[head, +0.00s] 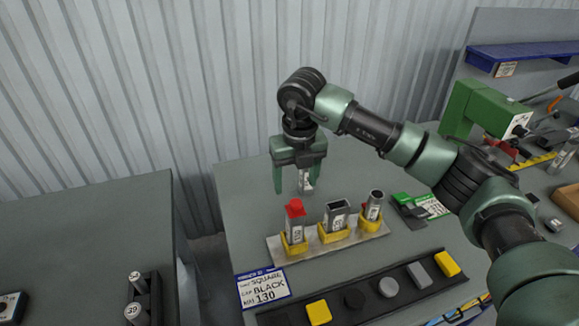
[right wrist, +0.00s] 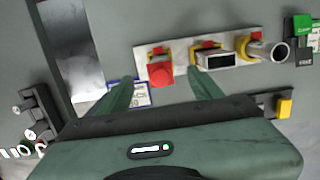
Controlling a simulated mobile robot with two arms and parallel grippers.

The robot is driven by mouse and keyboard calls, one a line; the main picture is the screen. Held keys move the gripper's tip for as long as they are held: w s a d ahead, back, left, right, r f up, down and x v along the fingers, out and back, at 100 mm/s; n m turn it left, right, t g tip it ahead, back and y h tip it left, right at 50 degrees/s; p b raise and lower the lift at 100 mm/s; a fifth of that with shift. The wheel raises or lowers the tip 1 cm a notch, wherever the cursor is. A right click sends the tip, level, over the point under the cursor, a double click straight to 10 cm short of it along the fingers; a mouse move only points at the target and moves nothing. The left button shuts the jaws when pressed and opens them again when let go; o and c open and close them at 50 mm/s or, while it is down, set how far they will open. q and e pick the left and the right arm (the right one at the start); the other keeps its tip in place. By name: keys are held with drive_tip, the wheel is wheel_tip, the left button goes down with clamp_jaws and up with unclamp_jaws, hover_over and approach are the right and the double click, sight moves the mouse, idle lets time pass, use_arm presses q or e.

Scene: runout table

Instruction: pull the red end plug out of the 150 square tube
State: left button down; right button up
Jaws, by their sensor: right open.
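The red end plug (head: 294,208) sits in the top of an upright square tube (head: 296,230) with a white label too small to read. The tube stands in the leftmost yellow holder of a pale plate. My right gripper (head: 294,188) is open and empty, pointing down above and behind the plug, apart from it. In the right wrist view the plug (right wrist: 160,76) shows from above, between the lines of the two fingers and beyond their tips. My left gripper is out of view.
An open rectangular tube (head: 337,215) and a round tube (head: 374,205) stand to the right on the same plate (head: 275,249). A dark rail (head: 333,306) with yellow, black and grey caps lies in front.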

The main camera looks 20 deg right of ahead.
sight(296, 202)
drive_tip(key=s+f+p, duration=0.2)
drive_tip(key=f, duration=0.1)
drive_tip(key=shift+a+f, duration=0.1)
drive_tip(key=shift+f, duration=0.05)
drive_tip(key=f, duration=0.1)
drive_tip(key=w+f, duration=0.1)
drive_tip(key=shift+f+p, duration=0.3)
drive_tip(key=shift+p, duration=0.1)
drive_tip(key=shift+w+f, duration=0.2)
drive_tip(key=shift+f, duration=0.25)
drive_tip(key=shift+s, duration=0.1)
drive_tip(key=shift+s+r, duration=0.1)
drive_tip(key=shift+c, duration=0.3)
drive_tip(key=c, duration=1.1)
drive_tip(key=o, duration=0.5)
clamp_jaws()
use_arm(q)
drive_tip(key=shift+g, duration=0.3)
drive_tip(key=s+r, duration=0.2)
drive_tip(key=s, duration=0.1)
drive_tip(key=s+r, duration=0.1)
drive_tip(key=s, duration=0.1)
